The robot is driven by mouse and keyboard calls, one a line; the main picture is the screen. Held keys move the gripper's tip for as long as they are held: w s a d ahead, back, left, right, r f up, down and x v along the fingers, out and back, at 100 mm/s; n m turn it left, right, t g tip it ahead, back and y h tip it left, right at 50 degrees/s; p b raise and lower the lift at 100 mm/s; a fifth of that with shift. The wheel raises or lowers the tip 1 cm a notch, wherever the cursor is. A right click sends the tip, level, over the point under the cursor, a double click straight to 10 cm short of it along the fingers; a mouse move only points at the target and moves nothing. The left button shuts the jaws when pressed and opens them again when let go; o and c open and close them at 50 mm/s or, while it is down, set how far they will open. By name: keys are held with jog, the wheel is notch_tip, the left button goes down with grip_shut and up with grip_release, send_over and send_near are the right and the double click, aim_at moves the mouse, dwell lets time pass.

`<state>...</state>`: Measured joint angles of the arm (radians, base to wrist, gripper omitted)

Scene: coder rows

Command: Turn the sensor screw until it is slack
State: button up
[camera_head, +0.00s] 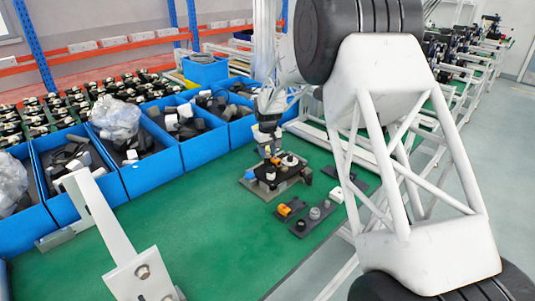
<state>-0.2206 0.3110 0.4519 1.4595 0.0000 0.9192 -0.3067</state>
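My gripper (266,135) is at the end of my white arm, over the fixture on the green bench. Its fingertips are small and partly merged with the parts below, so I cannot tell whether it is open or shut. The dark fixture (276,177) holds a small assembly with white, orange and black parts. The sensor screw is too small to make out; the gripper's lower end is right at or just above the assembly. I cannot tell whether they touch.
Blue bins (75,165) with loose parts line the back of the green bench (190,235). A dark tray (306,217) with orange and grey pieces lies in front of the fixture. A white bracket (110,225) stands at the left. The bench's front middle is clear.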

jog(key=shift+r, duration=2.5)
jog(key=shift+r, duration=0.1)
jog(key=shift+s+d+r, duration=0.15)
jog(key=s+d+r+m, duration=0.1)
jog(key=s+d+r, duration=0.4)
jog(key=s, duration=0.4)
jog(key=s+d+r+m+t, duration=0.1)
jog(key=s+d+r, duration=0.4)
jog(key=s, duration=0.4)
jog(key=s+d+r+m, duration=0.1)
jog(key=s+d+r, duration=0.2)
jog(key=s+r, duration=0.45)
jog(key=s+d+f+m, duration=0.1)
jog(key=s+d, duration=0.2)
jog(key=s, duration=1.3)
jog(key=s+d+f+m+t, duration=0.1)
jog(key=s+d+f+m, duration=0.1)
jog(key=s, duration=1.4)
jog(key=shift+s+d+t, duration=0.15)
jog(key=shift+d+t, duration=0.15)
jog(key=shift+d, duration=0.6)
